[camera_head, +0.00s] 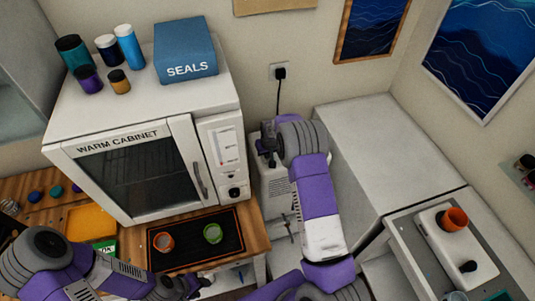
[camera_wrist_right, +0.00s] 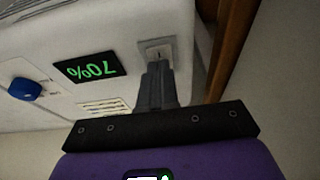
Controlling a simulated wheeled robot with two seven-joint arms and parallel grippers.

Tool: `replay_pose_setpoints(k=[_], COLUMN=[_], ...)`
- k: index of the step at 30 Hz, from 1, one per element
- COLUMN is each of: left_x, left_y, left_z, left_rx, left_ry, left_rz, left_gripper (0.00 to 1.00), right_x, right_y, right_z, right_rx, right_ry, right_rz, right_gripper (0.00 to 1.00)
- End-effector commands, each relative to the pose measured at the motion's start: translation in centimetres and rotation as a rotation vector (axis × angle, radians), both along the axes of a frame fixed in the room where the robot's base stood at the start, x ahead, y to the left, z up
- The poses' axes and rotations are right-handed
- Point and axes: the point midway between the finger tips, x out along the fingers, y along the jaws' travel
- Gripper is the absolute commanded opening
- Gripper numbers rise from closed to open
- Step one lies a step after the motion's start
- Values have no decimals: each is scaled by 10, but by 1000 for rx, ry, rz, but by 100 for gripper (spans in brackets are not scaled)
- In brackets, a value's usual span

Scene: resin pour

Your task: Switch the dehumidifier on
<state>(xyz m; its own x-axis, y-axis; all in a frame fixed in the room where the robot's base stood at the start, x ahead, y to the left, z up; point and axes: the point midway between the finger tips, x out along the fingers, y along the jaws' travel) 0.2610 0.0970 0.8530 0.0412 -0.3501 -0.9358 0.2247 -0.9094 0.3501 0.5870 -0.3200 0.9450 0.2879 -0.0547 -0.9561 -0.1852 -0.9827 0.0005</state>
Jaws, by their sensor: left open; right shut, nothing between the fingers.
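The dehumidifier (camera_head: 277,187) is a white box with vents, standing between the warm cabinet and the grey worktop, partly hidden by my right arm. My left gripper (camera_head: 190,288) is open at the bottom edge.
The warm cabinet (camera_head: 180,125) stands left of the dehumidifier, with a blue SEALS box (camera_head: 186,48) and several containers on top. A black mat (camera_head: 190,256) holds an orange and a green cup. A plugged cord (camera_head: 279,90) hangs on the wall behind.

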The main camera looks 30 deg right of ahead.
Motion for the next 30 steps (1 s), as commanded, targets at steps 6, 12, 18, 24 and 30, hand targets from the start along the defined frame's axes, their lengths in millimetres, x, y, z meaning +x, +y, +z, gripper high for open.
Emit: replay_pose_setpoints(k=[6,12,18,24,30], left_x=[0,0,0,0,0], left_y=[0,0,0,0,0], left_z=[11,18,14,13,13], left_rx=[0,0,0,0,0], left_ry=[0,0,0,0,0], left_rz=[0,0,0,0,0], left_gripper=[43,43,43,43,43], right_x=[-1,-11,-31,-44,-49], right_y=[1,3,7,10,10], right_z=[22,61,96,121,128], right_rx=[0,0,0,0,0], right_ry=[-2,-4,-4,-2,1], right_rz=[0,1,1,1,1], right_gripper=[0,0,0,0,0])
